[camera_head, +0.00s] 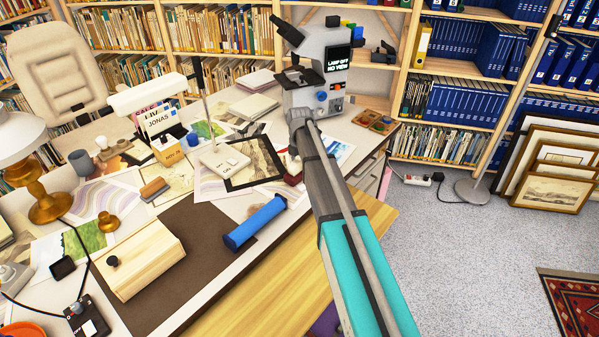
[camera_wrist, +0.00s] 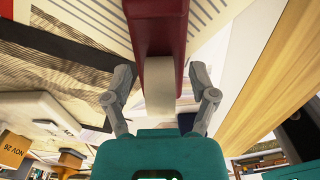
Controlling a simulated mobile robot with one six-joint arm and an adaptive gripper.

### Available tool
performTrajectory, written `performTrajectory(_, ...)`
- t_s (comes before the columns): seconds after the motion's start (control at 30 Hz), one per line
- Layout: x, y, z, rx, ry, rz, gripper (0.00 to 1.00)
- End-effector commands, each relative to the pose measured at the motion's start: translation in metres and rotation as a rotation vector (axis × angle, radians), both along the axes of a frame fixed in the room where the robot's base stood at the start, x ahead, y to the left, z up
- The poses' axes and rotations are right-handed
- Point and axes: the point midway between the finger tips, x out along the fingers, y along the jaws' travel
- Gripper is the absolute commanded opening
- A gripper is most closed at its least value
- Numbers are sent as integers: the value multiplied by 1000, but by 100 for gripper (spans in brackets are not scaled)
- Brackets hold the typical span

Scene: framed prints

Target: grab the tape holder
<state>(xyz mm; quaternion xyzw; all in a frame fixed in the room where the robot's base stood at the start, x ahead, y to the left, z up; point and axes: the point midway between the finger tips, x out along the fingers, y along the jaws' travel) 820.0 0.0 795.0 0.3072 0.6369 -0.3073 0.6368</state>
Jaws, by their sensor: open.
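A dark red object with a pale strip, which looks like the tape holder (camera_wrist: 158,28), fills the top middle of the wrist view. It also shows in the head view as a small dark red shape (camera_head: 293,168) on the desk, partly hidden by my arm. My gripper (camera_wrist: 161,80) is open. Its two grey fingers stand apart on either side of the pale strip, with visible gaps, and I see no contact. In the head view my wrist hides the fingers.
A grey microscope (camera_head: 323,72) stands behind my wrist. A black-framed print (camera_head: 254,163) lies to the left, and a blue cylinder (camera_head: 255,223) lies in front on the desk (camera_head: 283,262). A white lamp base (camera_head: 224,161) stands left of the print.

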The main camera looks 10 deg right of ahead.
Motion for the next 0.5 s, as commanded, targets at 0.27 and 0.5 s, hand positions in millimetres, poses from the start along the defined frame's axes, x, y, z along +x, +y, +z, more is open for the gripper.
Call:
performTrajectory(0.27, 0, 0, 0, 0, 0, 0, 58)
performTrajectory(0.5, 0, 0, 0, 0, 0, 0, 13)
